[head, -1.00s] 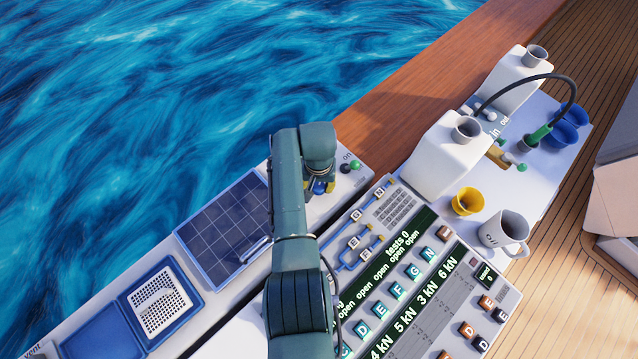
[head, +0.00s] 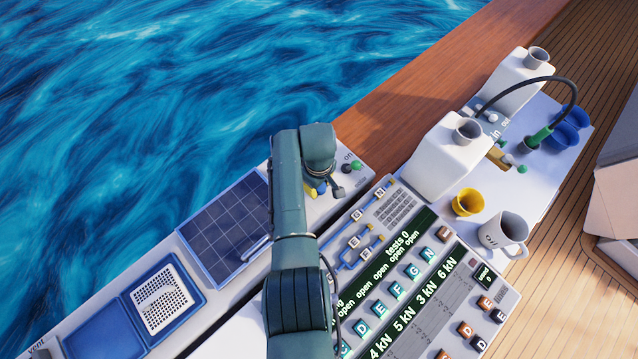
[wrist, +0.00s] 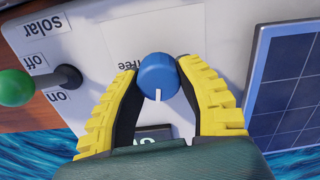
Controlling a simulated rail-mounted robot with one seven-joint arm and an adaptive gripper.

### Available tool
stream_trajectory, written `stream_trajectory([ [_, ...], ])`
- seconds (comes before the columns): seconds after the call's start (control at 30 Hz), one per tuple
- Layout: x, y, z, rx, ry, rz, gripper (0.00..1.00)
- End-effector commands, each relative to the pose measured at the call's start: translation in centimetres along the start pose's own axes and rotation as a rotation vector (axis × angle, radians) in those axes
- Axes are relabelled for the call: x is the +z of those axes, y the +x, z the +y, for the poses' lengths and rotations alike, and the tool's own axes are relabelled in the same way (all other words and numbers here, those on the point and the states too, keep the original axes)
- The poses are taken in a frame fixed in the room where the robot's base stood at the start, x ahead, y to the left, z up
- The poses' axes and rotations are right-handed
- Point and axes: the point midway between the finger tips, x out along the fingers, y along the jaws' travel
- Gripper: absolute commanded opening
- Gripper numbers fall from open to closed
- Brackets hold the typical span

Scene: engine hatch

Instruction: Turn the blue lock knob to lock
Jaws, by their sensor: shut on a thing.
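The blue lock knob (wrist: 157,72) is a round knob with a white mark on its edge. In the wrist view the mark points down the picture. My gripper (wrist: 158,68) has its yellow, dark-padded fingers on both sides of the knob, shut on it. A "free" label (wrist: 128,64) lies above it, partly covered by a finger. A dark label (wrist: 152,134) below it is mostly hidden by my gripper. In the head view my gripper (head: 322,189) is at the white panel, and my arm largely hides the knob.
A green-tipped toggle switch (wrist: 66,76) marked solar, on and off stands left of my gripper in the wrist view. A solar panel (wrist: 287,85) lies at the right. In the head view, a vent grille (head: 163,298) and a labelled console (head: 385,225) flank my arm.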

Motion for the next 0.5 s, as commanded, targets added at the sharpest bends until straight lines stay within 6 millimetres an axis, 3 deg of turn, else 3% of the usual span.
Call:
stream_trajectory([
  [0.5, 0.13, 0.4, -0.26, -0.004, -0.225, -0.002, 0.01],
])
